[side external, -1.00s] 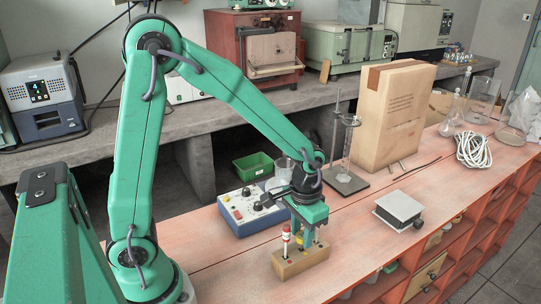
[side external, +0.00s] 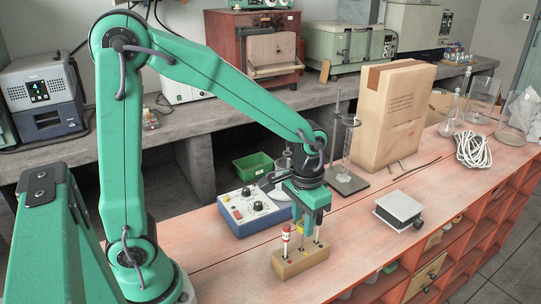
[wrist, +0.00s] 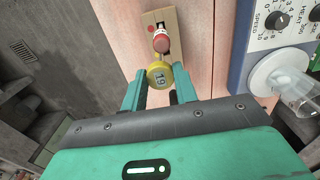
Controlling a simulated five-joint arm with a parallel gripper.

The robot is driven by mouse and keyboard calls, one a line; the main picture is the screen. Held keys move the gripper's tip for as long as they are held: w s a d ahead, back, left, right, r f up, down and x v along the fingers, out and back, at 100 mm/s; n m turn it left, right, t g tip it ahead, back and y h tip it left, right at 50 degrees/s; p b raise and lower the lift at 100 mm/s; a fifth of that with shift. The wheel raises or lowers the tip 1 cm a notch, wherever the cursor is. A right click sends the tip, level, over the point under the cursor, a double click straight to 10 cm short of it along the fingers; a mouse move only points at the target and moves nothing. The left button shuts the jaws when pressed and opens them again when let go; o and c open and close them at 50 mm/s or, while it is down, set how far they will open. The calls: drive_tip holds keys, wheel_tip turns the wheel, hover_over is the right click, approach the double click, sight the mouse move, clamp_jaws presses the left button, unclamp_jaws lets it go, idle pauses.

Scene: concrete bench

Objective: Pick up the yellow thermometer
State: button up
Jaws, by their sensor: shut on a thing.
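The yellow thermometer, with a round yellow head and a small digital display, shows in the wrist view (wrist: 160,76) between my fingers. My gripper (side external: 309,234) is shut on it, above the wooden block. In the side view the fingers largely hide the thermometer, and I cannot tell whether its lower end is clear of the block. The wooden block (side external: 303,262) stands on the bench and also shows in the wrist view (wrist: 171,18). A red-capped white thermometer (side external: 286,240) stands upright in the block, left of my gripper; its red top (wrist: 161,42) is just beyond the yellow head.
A blue-and-white hotplate (side external: 254,212) with knobs and a glass beaker (wrist: 286,78) stand close behind. A grey lab jack (side external: 399,211) sits to the right. A cardboard box (side external: 392,118) and a stand with a glass cylinder (side external: 349,146) are behind. Bench right of the block is clear.

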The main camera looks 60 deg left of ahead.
drive_tip(key=s+d+r, duration=0.6)
drive_tip(key=d, duration=0.2)
drive_tip(key=shift+s+r, duration=0.15)
drive_tip(key=shift+s, duration=0.15)
drive_tip(key=shift+r, duration=0.15)
idle(0.4)
drive_tip(key=shift+r, duration=2.85)
drive_tip(key=shift+w, duration=0.1)
drive_tip(key=w+a+r+n, duration=0.3)
drive_tip(key=w+a+n, duration=0.4)
drive_tip(key=w+a, duration=0.65)
drive_tip(key=w+a+n, duration=0.2)
drive_tip(key=a, duration=0.7)
drive_tip(key=w+a+r+n, duration=0.1)
drive_tip(key=w+a+n, duration=0.1)
drive_tip(key=a, duration=0.6)
drive_tip(key=shift+a+n, duration=0.4)
drive_tip(key=shift+n, duration=0.1)
